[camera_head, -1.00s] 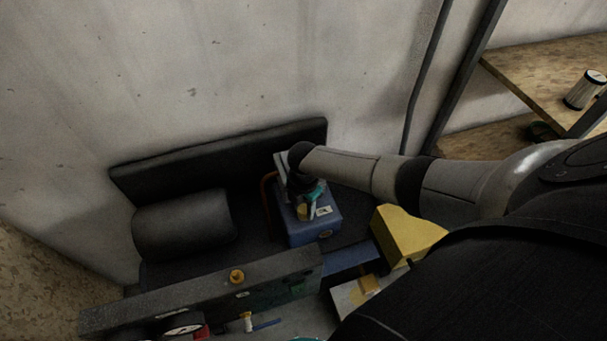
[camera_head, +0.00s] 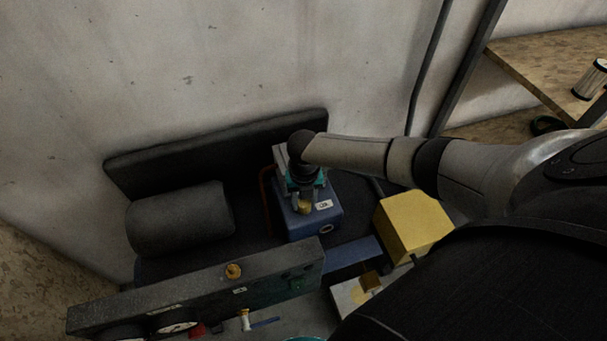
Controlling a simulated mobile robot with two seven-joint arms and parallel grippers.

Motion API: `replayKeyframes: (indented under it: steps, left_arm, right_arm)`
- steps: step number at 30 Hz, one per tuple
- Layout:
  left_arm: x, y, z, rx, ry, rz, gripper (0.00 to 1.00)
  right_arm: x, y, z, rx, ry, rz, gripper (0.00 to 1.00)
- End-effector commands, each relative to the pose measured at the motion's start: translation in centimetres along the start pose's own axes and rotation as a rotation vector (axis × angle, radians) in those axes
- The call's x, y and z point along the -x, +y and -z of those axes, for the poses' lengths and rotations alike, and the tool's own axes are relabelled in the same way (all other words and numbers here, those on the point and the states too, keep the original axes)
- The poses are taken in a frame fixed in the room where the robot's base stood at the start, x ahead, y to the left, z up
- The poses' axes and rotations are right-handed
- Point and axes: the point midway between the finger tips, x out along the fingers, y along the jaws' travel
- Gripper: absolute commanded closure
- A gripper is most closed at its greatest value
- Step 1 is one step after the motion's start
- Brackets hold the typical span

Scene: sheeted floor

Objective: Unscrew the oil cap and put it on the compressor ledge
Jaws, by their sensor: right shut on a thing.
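The blue compressor block (camera_head: 318,225) stands in front of the dark back panel. The small yellow oil cap (camera_head: 304,209) shows at its top, between the fingertips of my right gripper (camera_head: 304,203). My right gripper points down from above and is shut on the cap. The wrist covers part of the block's top, and I cannot tell whether the cap is clear of its seat. The grey panel bar (camera_head: 205,288) runs in front of the compressor; I cannot make out for certain which surface is the ledge. My left gripper is not in view.
A dark cylinder (camera_head: 180,218) lies left of the block. A yellow box (camera_head: 412,224) stands to its right, below my right arm. The bar carries a brass knob (camera_head: 233,271) and gauges. Wooden shelves (camera_head: 545,62) stand at the upper right.

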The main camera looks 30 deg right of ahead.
Motion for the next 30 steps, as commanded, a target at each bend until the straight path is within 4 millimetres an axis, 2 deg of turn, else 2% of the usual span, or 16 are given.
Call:
replayKeyframes:
  steps: [12,18,28,29,30]
  left_arm:
    - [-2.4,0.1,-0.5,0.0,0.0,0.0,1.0]
    - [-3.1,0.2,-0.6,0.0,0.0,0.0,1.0]
    - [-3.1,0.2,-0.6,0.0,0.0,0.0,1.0]
    - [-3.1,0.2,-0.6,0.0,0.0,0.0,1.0]
    - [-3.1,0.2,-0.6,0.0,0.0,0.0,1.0]
  right_arm:
    - [-0.2,0.0,-0.1,0.551,-0.001,0.001,1.0]
    - [-0.1,0.0,0.0,0.771,0.0,0.0,1.0]
    - [0.0,0.0,0.1,0.821,0.001,-0.001,1.0]
    - [0.0,0.0,0.1,0.821,0.001,-0.001,0.54]
    - [0.0,0.0,0.1,0.82,0.001,-0.001,0.49]
